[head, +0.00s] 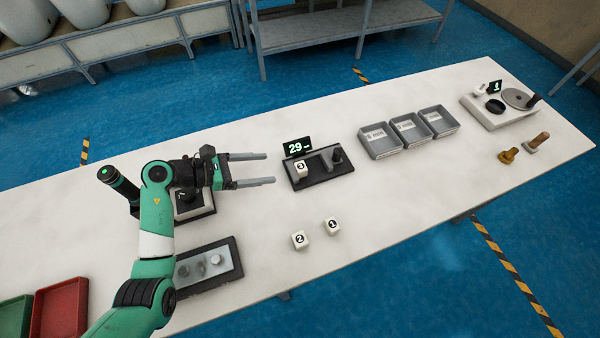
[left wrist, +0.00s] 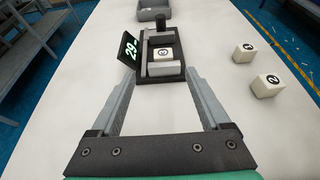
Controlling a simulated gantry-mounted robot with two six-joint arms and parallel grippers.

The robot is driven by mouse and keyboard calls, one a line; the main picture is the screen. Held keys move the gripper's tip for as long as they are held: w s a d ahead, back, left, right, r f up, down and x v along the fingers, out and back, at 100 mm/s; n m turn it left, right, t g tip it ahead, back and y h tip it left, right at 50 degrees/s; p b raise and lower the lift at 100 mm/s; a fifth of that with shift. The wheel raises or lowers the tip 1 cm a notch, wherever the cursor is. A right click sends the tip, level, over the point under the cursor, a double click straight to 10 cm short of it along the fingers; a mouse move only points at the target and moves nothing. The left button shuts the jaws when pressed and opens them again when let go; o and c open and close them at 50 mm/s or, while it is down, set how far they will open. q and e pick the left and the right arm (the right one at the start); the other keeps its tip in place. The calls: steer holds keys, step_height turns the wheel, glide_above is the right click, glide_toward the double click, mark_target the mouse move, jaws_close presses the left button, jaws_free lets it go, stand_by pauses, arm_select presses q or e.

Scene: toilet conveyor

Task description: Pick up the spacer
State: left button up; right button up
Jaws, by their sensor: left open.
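Three white blocks with black numbers look like the spacers. The block marked 3 (head: 301,169) sits in a black measuring fixture (head: 318,177) and also shows in the left wrist view (left wrist: 163,54). The block marked 2 (head: 299,240) and the block marked 1 (head: 332,226) rest on the bare table in front of the fixture. My left gripper (head: 270,168) is open and empty, just left of the fixture, its fingers pointing toward block 3. In the left wrist view block 3 lies ahead, between the lines of the fingers (left wrist: 158,76). My right gripper is out of view.
A display reading 29 (head: 297,146) stands behind the fixture. Grey labelled trays (head: 381,153) are to its right. A dark tray with round parts (head: 237,262) lies at the front left. Red (head: 66,300) and green bins are at the far left. The table around blocks 1 and 2 is clear.

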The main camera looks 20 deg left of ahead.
mark_target(298, 167)
arm_select(q)
steer(key=b+x, duration=0.1)
steer(key=x, duration=0.4)
steer(key=shift+d+f+b, duration=0.15)
steer(key=shift+b, duration=0.2)
steer(key=shift+w+d, duration=0.2)
steer(key=b+x, duration=0.1)
steer(key=x, duration=0.1)
steer(key=b+x, duration=0.1)
steer(key=x, duration=0.1)
steer(key=shift+d+f+b, duration=0.25)
steer(key=shift+d+b, duration=0.05)
steer(key=shift+d, duration=0.05)
steer(key=shift+w+d, duration=0.15)
steer(key=shift+d, duration=0.05)
jaws_close()
